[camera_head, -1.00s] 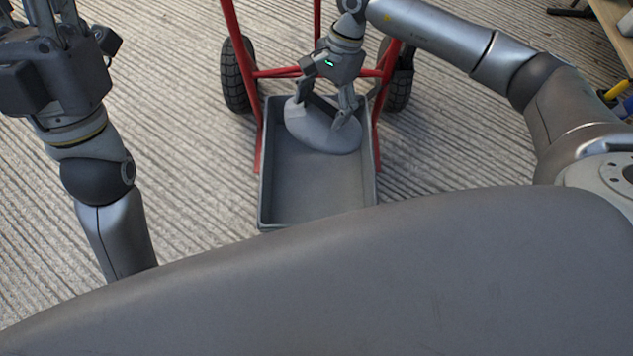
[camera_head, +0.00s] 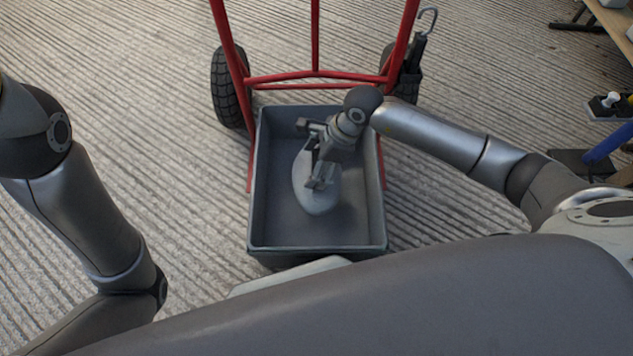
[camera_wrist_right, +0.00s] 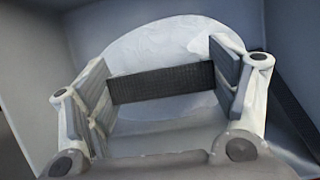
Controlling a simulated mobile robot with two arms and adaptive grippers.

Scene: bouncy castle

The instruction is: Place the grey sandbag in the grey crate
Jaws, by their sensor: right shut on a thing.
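The grey crate (camera_head: 316,247) is an open shallow box in the middle of the head view. The pale grey sandbag (camera_head: 324,203) is inside its outline, near the middle, with its long side running front to back. My right gripper (camera_head: 320,180) is over the sandbag and shut on it. In the right wrist view, the sandbag (camera_wrist_right: 160,42) has a dark strap (camera_wrist_right: 162,83) between the two fingers, and crate walls surround it. I cannot tell whether the sandbag touches the crate floor. My left arm shows at the left, but its gripper is out of view.
A red hand truck (camera_head: 315,75) with black wheels (camera_head: 228,88) stands just behind the crate. A black umbrella (camera_head: 412,68) hangs at its right side. A wooden table edge (camera_head: 612,22) and a dark tray (camera_head: 608,106) are at the far right. The ribbed floor (camera_head: 195,200) left of the crate is clear.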

